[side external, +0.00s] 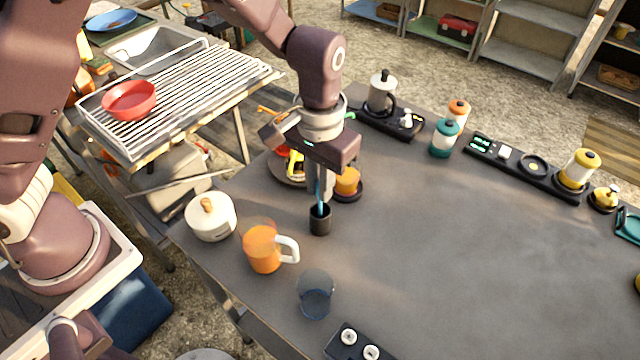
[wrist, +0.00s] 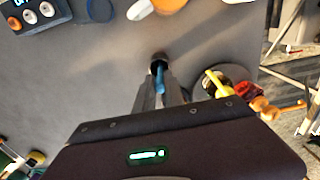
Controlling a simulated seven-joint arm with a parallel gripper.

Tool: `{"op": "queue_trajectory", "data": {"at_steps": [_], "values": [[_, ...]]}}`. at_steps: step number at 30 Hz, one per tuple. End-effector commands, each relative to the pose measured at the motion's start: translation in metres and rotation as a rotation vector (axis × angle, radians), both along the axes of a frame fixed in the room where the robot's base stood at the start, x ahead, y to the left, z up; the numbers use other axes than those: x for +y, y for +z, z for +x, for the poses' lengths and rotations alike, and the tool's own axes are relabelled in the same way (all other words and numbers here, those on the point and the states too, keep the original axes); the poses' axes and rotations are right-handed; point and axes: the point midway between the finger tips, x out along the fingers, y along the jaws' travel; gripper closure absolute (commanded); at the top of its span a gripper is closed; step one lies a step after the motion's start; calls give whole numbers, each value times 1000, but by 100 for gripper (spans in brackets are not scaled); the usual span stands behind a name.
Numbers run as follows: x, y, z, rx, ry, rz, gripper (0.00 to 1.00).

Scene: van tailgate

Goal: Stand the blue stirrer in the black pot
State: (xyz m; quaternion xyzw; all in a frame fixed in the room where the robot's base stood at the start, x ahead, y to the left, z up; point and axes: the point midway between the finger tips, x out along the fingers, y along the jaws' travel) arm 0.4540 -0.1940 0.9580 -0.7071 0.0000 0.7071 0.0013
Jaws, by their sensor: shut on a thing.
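The black pot (side external: 320,222) is a small dark cup standing upright on the grey table. It also shows in the wrist view (wrist: 159,58), just beyond my fingertips. My gripper (side external: 321,192) points down directly above the pot and is shut on the blue stirrer (side external: 317,207). In the wrist view the blue stirrer (wrist: 160,75) runs from between my fingers (wrist: 160,88) toward the pot. The stirrer's lower end appears to be at or inside the pot mouth. The pot's rim hides its tip, and the fingers hide its upper part.
Close to the pot stand an orange mug (side external: 262,250), an orange cup (side external: 346,183) on a dark coaster, a white lidded pot (side external: 210,217) and a clear glass (side external: 316,293). A plate (side external: 284,170) with colourful things lies behind.

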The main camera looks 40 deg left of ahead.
Motion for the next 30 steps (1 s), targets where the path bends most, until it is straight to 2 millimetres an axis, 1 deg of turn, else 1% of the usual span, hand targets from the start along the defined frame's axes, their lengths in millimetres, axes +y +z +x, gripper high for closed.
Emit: {"op": "queue_trajectory", "data": {"at_steps": [10, 11, 13, 14, 23, 26, 29, 30], "values": [[0, -4, 0, 1, 0, -1, 100], [-1, -4, 0, 0, -1, -1, 80], [-1, -4, 0, 0, 0, -1, 67], [0, -4, 0, 0, 0, -1, 64], [-1, -2, 0, -1, 0, -1, 64], [-2, 12, 1, -3, -1, -5, 64], [-2, 39, 1, -7, -3, -6, 64], [-2, 51, 1, -6, -3, -7, 64]]}}
